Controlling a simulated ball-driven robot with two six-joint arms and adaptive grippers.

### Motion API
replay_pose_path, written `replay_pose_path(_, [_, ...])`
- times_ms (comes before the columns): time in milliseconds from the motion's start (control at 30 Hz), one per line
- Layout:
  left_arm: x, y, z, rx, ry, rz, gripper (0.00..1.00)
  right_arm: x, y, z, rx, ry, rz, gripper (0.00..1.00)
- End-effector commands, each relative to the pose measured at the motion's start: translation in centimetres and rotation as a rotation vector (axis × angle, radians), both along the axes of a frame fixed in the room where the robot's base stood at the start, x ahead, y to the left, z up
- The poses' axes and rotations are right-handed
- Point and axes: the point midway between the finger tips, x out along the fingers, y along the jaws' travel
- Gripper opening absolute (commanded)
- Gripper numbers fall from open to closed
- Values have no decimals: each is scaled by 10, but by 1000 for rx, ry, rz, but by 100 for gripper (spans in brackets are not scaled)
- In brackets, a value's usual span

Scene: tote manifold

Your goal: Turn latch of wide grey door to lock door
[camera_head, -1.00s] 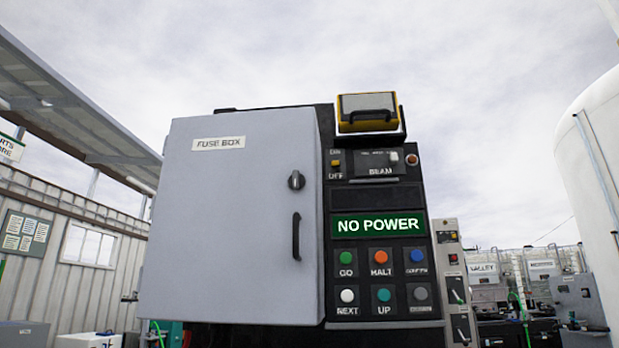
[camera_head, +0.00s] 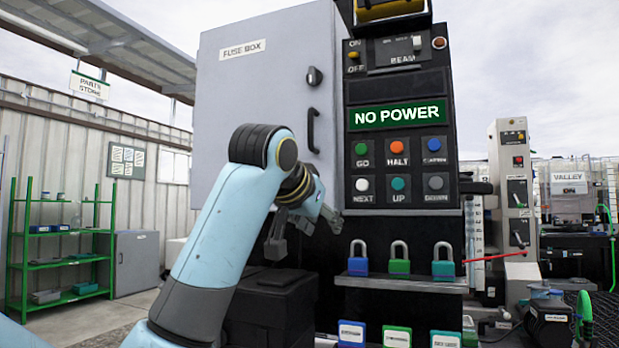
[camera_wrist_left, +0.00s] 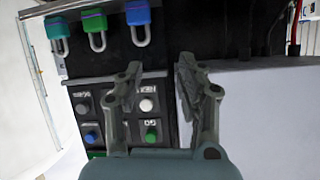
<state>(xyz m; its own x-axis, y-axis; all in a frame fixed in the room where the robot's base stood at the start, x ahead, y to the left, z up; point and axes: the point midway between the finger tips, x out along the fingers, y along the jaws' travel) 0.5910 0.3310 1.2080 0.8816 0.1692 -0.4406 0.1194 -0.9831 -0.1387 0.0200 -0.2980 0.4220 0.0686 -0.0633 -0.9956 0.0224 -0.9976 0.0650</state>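The wide grey door (camera_head: 262,100) is labelled FUSE BOX and lies flat across the cabinet front; whether it is fully shut I cannot tell. Its dark round latch (camera_head: 314,76) is near the right edge, above a black vertical handle (camera_head: 312,130). My left gripper (camera_head: 303,232) is below the door's lower right part, well under the latch and handle, touching neither. Its fingers are apart and empty, as the left wrist view (camera_wrist_left: 159,66) also shows. In that view the door (camera_wrist_left: 265,115) fills the right side; the latch is not visible there. My right gripper is not in view.
A black control panel with a NO POWER display (camera_head: 398,115) and several buttons is right of the door. Below it, a shelf (camera_head: 400,283) holds blue, green and teal padlocks. A black box (camera_head: 270,305) stands below the gripper. Green shelving (camera_head: 62,240) stands far left.

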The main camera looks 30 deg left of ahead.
Motion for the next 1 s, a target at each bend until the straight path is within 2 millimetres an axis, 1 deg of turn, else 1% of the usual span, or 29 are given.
replay_pose_path(33, [5, 4, 28, 0, -40, 7, 38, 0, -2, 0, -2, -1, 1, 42])
replay_pose_path(67, [7, 6, 44, -1, -62, 10, 38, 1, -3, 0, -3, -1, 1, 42])
replay_pose_path(100, [10, 9, 66, -3, -92, 16, 38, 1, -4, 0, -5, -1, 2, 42])
replay_pose_path(167, [14, 15, 101, -6, -141, 25, 38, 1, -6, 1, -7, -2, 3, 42])
replay_pose_path(200, [15, 18, 125, -9, -175, 30, 38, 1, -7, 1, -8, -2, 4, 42])
replay_pose_path(233, [15, 21, 145, -12, -201, 35, 38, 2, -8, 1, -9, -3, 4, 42])
replay_pose_path(267, [14, 24, 164, -15, -228, 39, 38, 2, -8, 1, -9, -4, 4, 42])
replay_pose_path(300, [12, 28, 191, -18, -264, 46, 38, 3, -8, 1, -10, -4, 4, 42])
replay_pose_path(367, [6, 34, 230, -24, -319, 56, 38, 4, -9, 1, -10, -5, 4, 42])
replay_pose_path(400, [1, 38, 256, -29, -354, 62, 38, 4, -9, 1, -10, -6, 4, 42])
replay_pose_path(500, [-13, 47, 306, -41, -424, 72, 38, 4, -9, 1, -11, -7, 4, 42])
replay_pose_path(600, [-23, 52, 334, -49, -463, 79, 38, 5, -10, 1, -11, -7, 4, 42])
replay_pose_path(667, [-24, 53, 341, -51, -473, 81, 38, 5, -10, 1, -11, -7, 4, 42])
replay_pose_path(733, [-20, 55, 345, -54, -476, 82, 38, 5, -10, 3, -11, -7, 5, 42])
replay_pose_path(867, [0, 60, 344, -55, -474, 81, 38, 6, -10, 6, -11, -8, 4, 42])
replay_pose_path(1000, [29, 66, 345, -55, -474, 80, 38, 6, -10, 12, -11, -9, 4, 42])
